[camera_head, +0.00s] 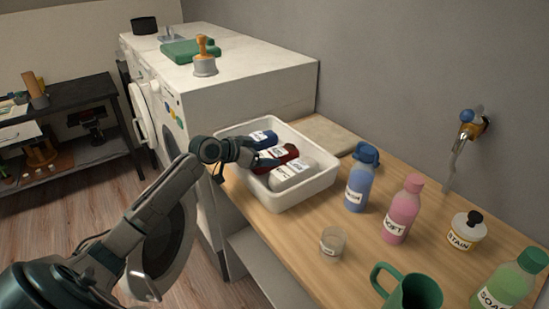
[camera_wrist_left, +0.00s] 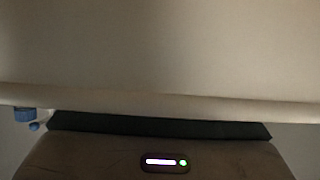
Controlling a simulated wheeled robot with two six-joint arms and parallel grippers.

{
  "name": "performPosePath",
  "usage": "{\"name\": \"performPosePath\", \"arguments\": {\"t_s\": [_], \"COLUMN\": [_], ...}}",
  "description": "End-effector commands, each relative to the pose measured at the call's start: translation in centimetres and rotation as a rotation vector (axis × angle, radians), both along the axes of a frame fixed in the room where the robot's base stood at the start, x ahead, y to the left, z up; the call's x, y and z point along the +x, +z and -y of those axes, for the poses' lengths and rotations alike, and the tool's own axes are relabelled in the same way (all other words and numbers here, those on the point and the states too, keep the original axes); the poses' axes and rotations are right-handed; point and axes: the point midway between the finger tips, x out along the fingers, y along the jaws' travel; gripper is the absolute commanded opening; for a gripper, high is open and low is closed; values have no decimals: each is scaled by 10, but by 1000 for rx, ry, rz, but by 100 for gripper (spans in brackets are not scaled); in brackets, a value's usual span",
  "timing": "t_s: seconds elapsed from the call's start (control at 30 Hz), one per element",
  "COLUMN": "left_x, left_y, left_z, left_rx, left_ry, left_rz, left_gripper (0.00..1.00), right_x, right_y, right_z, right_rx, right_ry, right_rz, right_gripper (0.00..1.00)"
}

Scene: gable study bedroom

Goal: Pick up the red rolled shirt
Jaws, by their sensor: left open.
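The red rolled shirt (camera_head: 289,152) lies in a white tray (camera_head: 301,195) on the wooden counter, between a blue roll (camera_head: 263,138) and a pale roll (camera_head: 291,174). My left gripper (camera_head: 263,161) is open and reaches over the tray's left rim, with its fingers by the left end of the red roll. Whether the fingers touch or straddle the roll cannot be told. The left wrist view is filled by a pale, blurred surface above a dark bar, and the red roll does not show there. My right gripper is not in view.
A blue bottle (camera_head: 360,183), a pink bottle (camera_head: 403,212), a stain bottle (camera_head: 466,233), a glass (camera_head: 332,244), a green mug (camera_head: 417,293) and a green soap bottle (camera_head: 512,281) stand right of the tray. A white washing machine (camera_head: 250,85) stands behind it.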

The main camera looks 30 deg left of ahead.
Motion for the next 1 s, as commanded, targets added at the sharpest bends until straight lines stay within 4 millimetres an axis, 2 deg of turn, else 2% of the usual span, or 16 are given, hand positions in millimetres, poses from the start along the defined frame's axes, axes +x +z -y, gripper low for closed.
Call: {"name": "performPosePath", "arguments": {"t_s": [0.1,0.23,0.57,0.67,0.87,1.0], "left_x": [14,25,30,30,29,30], "left_y": [-2,-10,-14,-14,-14,-14], "left_z": [6,10,12,12,12,12], "left_rx": [-8,-4,0,-1,-1,-1], "left_ry": [1,1,0,0,0,0], "left_rz": [0,-1,0,0,0,1], "left_gripper": [84,84,84,69,30,30], "right_x": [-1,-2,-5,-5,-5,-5], "right_y": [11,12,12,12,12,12], "right_z": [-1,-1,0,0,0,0], "right_rx": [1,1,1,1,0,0], "right_ry": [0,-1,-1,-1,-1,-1], "right_rz": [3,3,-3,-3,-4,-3], "right_gripper": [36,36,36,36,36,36]}}
